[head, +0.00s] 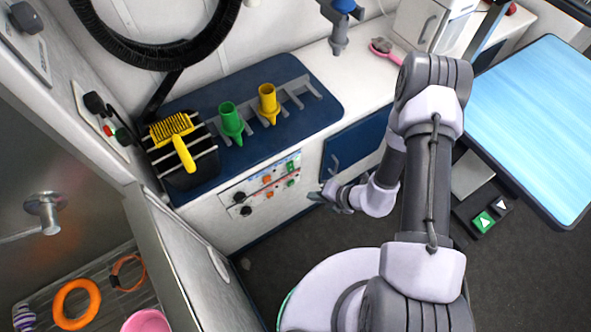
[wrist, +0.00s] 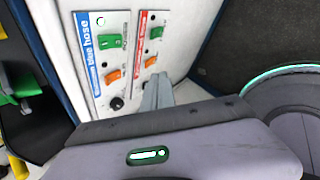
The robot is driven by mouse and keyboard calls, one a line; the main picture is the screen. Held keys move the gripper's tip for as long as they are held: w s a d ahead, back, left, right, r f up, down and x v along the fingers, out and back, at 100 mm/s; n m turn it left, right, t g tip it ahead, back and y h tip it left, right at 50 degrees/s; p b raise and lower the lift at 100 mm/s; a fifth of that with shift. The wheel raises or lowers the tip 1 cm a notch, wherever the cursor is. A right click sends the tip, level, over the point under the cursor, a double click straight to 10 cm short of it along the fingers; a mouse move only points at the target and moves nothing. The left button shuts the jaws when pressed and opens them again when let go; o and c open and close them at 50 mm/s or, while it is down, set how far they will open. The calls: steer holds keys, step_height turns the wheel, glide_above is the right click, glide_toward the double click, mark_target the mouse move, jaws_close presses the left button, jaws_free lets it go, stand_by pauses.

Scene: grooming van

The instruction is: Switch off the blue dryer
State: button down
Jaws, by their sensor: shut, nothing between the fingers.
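The blue dryer's control strip (wrist: 97,62), labelled "blue hose", is on the white cabinet front. It bears a green switch (wrist: 111,41), an orange switch (wrist: 113,74) and a black knob (wrist: 117,103). Beside it is a red-labelled strip (wrist: 138,40) with its own green switch (wrist: 156,32) and orange switch (wrist: 151,61). In the head view the blue strip's green switch (head: 291,167) is in the upper row. My gripper (head: 318,196) is shut and empty, right of the panel. In the wrist view its fingertips (wrist: 156,84) overlap the red strip's lower end. I cannot tell whether they touch.
Above the panel, a blue counter mat (head: 215,158) holds green (head: 231,120) and yellow (head: 268,102) nozzles and a yellow brush (head: 174,135). A blue table (head: 535,130) stands right, with a floor pedal (head: 483,221) beside it. An open metal door (head: 180,265) is at left.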

steer(key=w+a+f+b, duration=0.1)
steer(key=w+a, duration=0.4)
steer(key=w, duration=0.2)
steer(key=shift+w, duration=0.15)
stand_by(0.3)
steer(key=shift+w+a+f, duration=0.1)
steer(key=shift+f, duration=0.05)
stand_by(1.8)
steer(key=shift+w+a+b, duration=0.15)
steer(key=shift+w+b, duration=0.1)
steer(key=shift+b, duration=0.05)
steer(key=shift+w+a+f, duration=0.1)
steer(key=shift+w+a, duration=0.1)
steer(key=shift+w, duration=0.1)
stand_by(0.5)
steer(key=shift+s+d, duration=0.1)
steer(key=shift+s+d, duration=0.4)
steer(key=shift+s, duration=0.15)
steer(key=shift+s+d+r+p, duration=0.2)
steer(key=shift+s+d, duration=0.25)
steer(key=shift+s, duration=0.25)
steer(key=shift+s+d+r+p, duration=0.15)
steer(key=shift+s+d, duration=0.3)
steer(key=shift+s, duration=0.25)
steer(key=shift+s+d+r+p, duration=0.2)
steer(key=shift+s+d, duration=0.25)
steer(key=shift+s, duration=0.25)
